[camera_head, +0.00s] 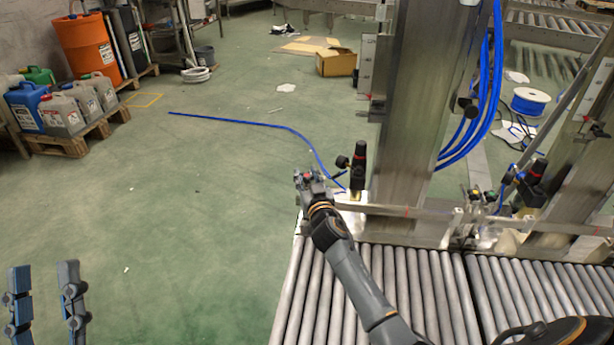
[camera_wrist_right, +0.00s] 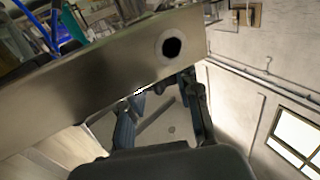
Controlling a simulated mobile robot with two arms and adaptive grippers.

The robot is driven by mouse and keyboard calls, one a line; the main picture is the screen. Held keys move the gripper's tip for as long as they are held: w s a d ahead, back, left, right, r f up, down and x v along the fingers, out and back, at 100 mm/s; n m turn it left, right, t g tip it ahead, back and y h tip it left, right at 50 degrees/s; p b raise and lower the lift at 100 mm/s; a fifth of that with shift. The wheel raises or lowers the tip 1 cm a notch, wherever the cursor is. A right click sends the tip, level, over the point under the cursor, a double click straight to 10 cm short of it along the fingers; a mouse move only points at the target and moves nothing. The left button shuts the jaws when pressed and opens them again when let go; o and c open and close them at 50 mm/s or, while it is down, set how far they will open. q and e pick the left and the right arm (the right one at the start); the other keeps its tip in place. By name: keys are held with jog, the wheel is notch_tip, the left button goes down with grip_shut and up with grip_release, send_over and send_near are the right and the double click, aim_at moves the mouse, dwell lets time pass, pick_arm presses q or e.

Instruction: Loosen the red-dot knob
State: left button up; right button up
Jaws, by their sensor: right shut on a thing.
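My right gripper (camera_head: 312,180) is at the left end of the metal crossbar, beside the steel post. A small red spot shows at its fingertips, which fits the red-dot knob (camera_head: 308,177); the rest of the knob is hidden by the fingers. In the right wrist view the fingers (camera_wrist_right: 162,105) reach up to the lower edge of a metal bar (camera_wrist_right: 90,80) with a dark round hole. What they hold is hard to make out there. My left gripper (camera_head: 46,292) is open and empty at the lower left, over the floor.
A black valve with a red mark (camera_head: 358,165) stands right of my right gripper. A roller conveyor (camera_head: 420,285) runs below the crossbar. A blue hose (camera_head: 240,122) lies across the floor. Canisters on a pallet (camera_head: 70,145) stand far left. The green floor is mostly clear.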

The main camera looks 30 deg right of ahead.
jog(key=shift+r+n+y+p, duration=0.1)
jog(key=shift+n+y+p, duration=0.3)
jog(key=shift+y+p, duration=0.3)
pick_arm(q)
jog(key=w+f+g+y+p, duration=0.25)
jog(key=w+f+g, duration=0.25)
jog(key=f+g, duration=0.45)
pick_arm(e)
jog(key=shift+n+t+y+b, duration=0.35)
jog(key=shift+n+y, duration=0.25)
jog(key=shift+y, duration=0.1)
jog(key=shift+r+n+y+p, duration=0.1)
jog(key=shift+n+y+p, duration=0.4)
jog(key=shift+y+p, duration=0.45)
jog(key=shift+a+n+y+p, duration=0.1)
jog(key=shift+n+y+p, duration=0.6)
jog(key=shift+y, duration=0.55)
pick_arm(q)
jog(key=s+a+f+g+y, duration=0.1)
jog(key=s+a+f+g, duration=0.1)
jog(key=f, duration=0.5)
jog(key=s+a+f+g+y, duration=0.1)
jog(key=s+f+g+y, duration=0.1)
jog(key=s+f+g, duration=0.2)
notch_tip(320, 180, down, 3)
jog(key=shift+a+f+n, duration=0.1)
jog(key=shift+a+n, duration=0.2)
jog(key=shift+a, duration=0.05)
jog(key=shift+g, duration=0.25)
